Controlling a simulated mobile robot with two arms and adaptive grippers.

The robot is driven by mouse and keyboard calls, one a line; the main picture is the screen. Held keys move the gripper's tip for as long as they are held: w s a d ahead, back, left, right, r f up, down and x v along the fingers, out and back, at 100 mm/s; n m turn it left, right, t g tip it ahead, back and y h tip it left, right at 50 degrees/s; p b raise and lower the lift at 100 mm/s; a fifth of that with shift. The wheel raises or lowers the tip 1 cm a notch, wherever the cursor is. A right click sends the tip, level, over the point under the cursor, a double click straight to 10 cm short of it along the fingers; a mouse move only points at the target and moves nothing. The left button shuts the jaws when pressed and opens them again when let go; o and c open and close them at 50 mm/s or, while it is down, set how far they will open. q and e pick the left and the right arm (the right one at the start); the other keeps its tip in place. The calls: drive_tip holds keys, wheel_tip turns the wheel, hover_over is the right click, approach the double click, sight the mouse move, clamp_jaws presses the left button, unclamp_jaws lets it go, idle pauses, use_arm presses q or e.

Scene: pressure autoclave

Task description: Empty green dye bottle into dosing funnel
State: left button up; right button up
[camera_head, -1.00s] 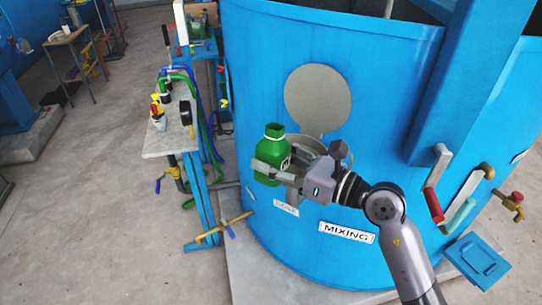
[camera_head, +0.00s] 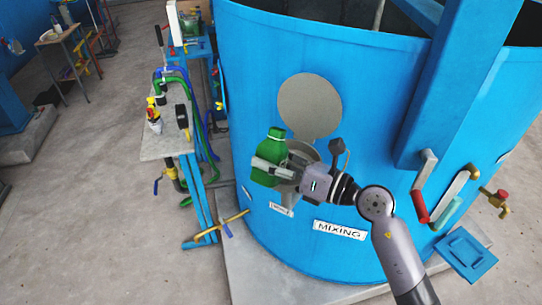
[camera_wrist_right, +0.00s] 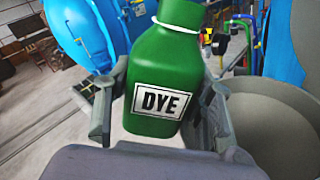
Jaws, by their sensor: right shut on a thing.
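The green dye bottle (camera_head: 271,159) is held by my right gripper (camera_head: 272,170) in front of the blue mixing tank (camera_head: 372,120). In the right wrist view the bottle (camera_wrist_right: 166,75) shows its white DYE label, sits between both fingers and leans a little. The dosing funnel (camera_head: 303,153) is a grey round opening on the tank wall, just right of the bottle and partly hidden by my gripper. Its wide grey bowl shows at the right of the wrist view (camera_wrist_right: 275,120). The round grey lid (camera_head: 310,104) stands open above it. My left gripper is not in view.
A side bench (camera_head: 163,142) with hoses, a yellow-red bottle and a dark gauge stands left of the tank. A red-handled lever (camera_head: 420,206) and brass valve (camera_head: 492,197) are on the tank's right. The floor at left is mostly clear.

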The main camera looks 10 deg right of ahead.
drive_tip(key=shift+s+a+r+m+p, duration=0.15)
drive_tip(key=shift+s+a+m+p, duration=0.15)
drive_tip(key=shift+m+p, duration=0.85)
drive_tip(key=shift+s+a+m+p, duration=0.2)
drive_tip(key=shift+m+p, duration=0.45)
drive_tip(key=shift+p, duration=0.35)
drive_tip(key=shift+s+a+m+p, duration=0.15)
drive_tip(key=shift+m+p, duration=0.45)
drive_tip(key=shift+p, duration=0.4)
drive_tip(key=shift+s+f+m+p, duration=0.1)
drive_tip(key=shift+f+m+p, duration=0.25)
drive_tip(key=shift+m+p, duration=0.6)
drive_tip(key=shift+f, duration=0.1)
drive_tip(key=shift+a+m+p, duration=0.1)
drive_tip(key=shift+m+p, duration=0.35)
drive_tip(key=shift+p, duration=0.2)
drive_tip(key=shift+f+m+p, duration=0.35)
drive_tip(key=shift+m+p, duration=0.45)
drive_tip(key=shift+m, duration=0.1)
drive_tip(key=shift+f+m+p, duration=0.35)
drive_tip(key=shift+m+p, duration=0.4)
drive_tip(key=shift+m, duration=0.15)
drive_tip(key=shift+r+m+p, duration=0.1)
drive_tip(key=shift+m+p, duration=0.5)
drive_tip(key=shift+p, duration=0.15)
